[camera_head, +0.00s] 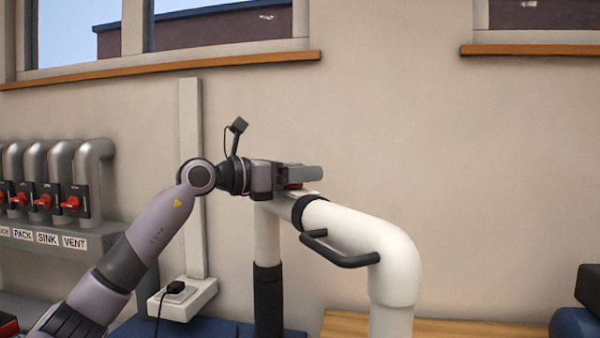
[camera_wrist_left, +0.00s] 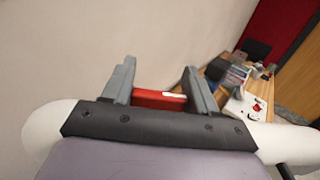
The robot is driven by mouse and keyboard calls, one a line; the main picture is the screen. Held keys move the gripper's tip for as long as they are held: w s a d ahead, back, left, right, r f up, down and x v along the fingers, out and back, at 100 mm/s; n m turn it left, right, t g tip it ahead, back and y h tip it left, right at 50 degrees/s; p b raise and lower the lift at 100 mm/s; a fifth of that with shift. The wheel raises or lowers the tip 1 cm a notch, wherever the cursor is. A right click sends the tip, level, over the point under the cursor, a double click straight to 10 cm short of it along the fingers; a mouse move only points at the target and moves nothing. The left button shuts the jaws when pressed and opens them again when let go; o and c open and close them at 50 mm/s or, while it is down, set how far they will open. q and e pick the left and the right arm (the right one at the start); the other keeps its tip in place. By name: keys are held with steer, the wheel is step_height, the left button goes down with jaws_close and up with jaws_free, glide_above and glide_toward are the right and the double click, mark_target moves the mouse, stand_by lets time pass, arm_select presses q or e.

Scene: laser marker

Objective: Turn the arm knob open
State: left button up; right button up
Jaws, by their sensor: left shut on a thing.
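The red arm knob (camera_head: 293,186) sits at the top of the white extraction arm (camera_head: 355,228), just left of its black collar. My left gripper (camera_head: 300,175) reaches it from the left and is shut on it, hiding most of it in the head view. In the left wrist view, the red knob (camera_wrist_left: 158,98) lies between the two grey fingers of my left gripper (camera_wrist_left: 158,72), which touch its ends. How far the knob is turned cannot be told. My right gripper is not in view.
A black handle (camera_head: 340,255) sticks out from the white pipe below my gripper. On the left, grey pipes (camera_head: 95,155) with several red valves stand above labels such as PACK, SINK and VENT. A white socket box (camera_head: 183,298) is below my arm.

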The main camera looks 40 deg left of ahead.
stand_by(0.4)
arm_select(q)
steer(key=o, duration=1)
steer(key=shift+c, duration=0.2)
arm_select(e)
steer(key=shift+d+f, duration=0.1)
arm_select(q)
steer(key=shift+s+a+f, duration=0.1)
steer(key=shift+s+a, duration=0.05)
steer(key=shift+s, duration=0.1)
steer(key=b+v, duration=0.3)
steer(key=v, duration=0.3)
steer(key=shift+s+b, duration=0.3)
steer(key=shift+b, duration=0.1)
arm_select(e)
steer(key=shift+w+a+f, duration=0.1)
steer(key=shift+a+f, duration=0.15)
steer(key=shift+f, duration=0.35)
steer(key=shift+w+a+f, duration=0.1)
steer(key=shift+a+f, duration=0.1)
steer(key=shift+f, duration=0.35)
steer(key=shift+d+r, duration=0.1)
